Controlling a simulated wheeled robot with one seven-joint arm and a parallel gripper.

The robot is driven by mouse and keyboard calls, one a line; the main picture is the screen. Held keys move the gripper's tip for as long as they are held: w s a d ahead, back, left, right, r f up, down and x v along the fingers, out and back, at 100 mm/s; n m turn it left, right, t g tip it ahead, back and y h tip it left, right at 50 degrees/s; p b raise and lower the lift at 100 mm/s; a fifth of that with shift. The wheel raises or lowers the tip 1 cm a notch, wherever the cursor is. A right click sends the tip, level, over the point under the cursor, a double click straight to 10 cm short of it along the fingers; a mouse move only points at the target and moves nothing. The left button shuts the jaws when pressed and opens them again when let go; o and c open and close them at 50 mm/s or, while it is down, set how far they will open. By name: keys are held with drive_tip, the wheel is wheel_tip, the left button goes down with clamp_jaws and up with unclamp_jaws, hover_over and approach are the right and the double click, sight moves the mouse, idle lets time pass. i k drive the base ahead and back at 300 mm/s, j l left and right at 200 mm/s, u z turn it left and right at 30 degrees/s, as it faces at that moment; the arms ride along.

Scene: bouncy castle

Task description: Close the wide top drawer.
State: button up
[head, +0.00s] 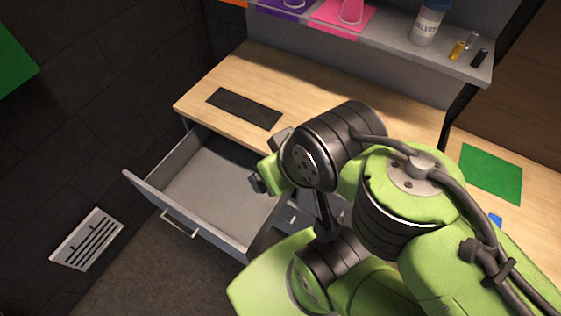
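The wide top drawer (161,205) is pulled out from under the wooden desk top, at the left of the head view. It is grey and looks empty, with a bar handle (179,224) on its front panel. My gripper (262,180) is above the right side of the drawer, near the desk's front edge. My arm hides part of the drawer's right side. Whether the fingers are open or shut, or touch the drawer, I cannot tell.
The desk top (300,85) holds a dark flat mat (244,108). A grey shelf (385,45) behind it carries a white bottle (428,22) and small items. Smaller drawers (292,216) sit right of the open one. A dark wall with a vent (87,239) stands left.

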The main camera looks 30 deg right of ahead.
sight(202, 182)
drive_tip(key=j+u, duration=0.2)
drive_tip(key=j, duration=0.25)
drive_tip(key=j+u, duration=0.15)
drive_tip(key=j, duration=0.35)
drive_tip(key=i+j+u, duration=0.2)
drive_tip(key=j, duration=0.2)
drive_tip(key=j+u, duration=0.2)
drive_tip(key=j, duration=0.3)
drive_tip(key=i+j+u, duration=0.15)
drive_tip(key=j, duration=0.25)
drive_tip(key=i+j+u, duration=0.2)
drive_tip(key=j, duration=0.2)
